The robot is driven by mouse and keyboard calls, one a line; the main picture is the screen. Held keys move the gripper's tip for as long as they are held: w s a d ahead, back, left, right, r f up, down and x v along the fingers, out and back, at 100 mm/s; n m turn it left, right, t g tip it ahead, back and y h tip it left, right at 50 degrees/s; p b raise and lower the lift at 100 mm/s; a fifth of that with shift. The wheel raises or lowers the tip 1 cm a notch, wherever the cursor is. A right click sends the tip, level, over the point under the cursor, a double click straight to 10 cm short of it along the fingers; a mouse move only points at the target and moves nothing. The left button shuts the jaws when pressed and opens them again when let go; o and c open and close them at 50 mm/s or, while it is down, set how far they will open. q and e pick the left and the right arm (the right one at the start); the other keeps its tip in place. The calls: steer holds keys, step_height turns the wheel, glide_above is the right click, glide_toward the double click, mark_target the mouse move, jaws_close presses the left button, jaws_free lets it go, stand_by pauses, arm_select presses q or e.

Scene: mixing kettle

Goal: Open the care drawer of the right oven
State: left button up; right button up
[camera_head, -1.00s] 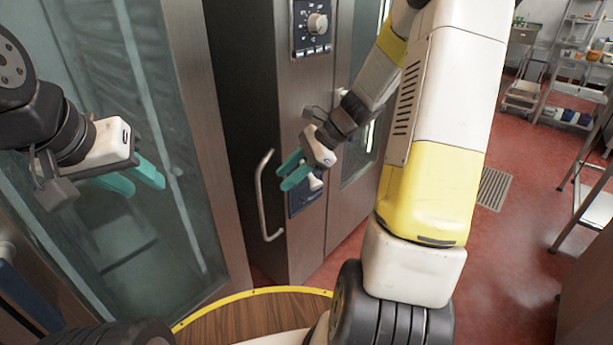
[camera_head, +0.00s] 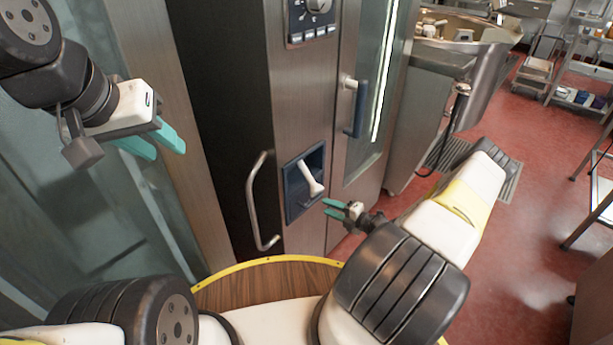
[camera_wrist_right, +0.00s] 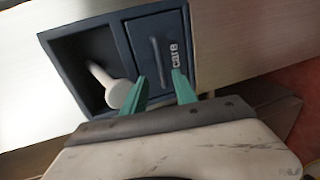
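The right oven (camera_head: 297,95) has a steel front with a dark blue panel (camera_head: 290,205) low down. In the right wrist view, the care drawer (camera_wrist_right: 150,27) is a dark blue front marked "care" with a raised grip ridge (camera_wrist_right: 157,58); it looks closed. My right gripper (camera_wrist_right: 159,75) is open, its teal fingertips before the drawer, either side of the ridge's line. I cannot tell whether they touch. In the head view this gripper (camera_head: 333,208) is just right of the panel. My left gripper (camera_head: 158,140) is open and empty at the left.
A white hand shower (camera_head: 310,180) sits in the recess beside the drawer. A curved steel bar handle (camera_head: 257,205) and a blue door handle (camera_head: 357,107) stick out nearby. A steel kettle unit (camera_head: 425,100) stands to the right. Red floor (camera_head: 540,160) lies open further right.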

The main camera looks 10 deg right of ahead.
mark_target(314, 200)
steer(key=x, duration=0.8)
steer(key=shift+d+f, duration=0.1)
jaws_close()
stand_by(1.3)
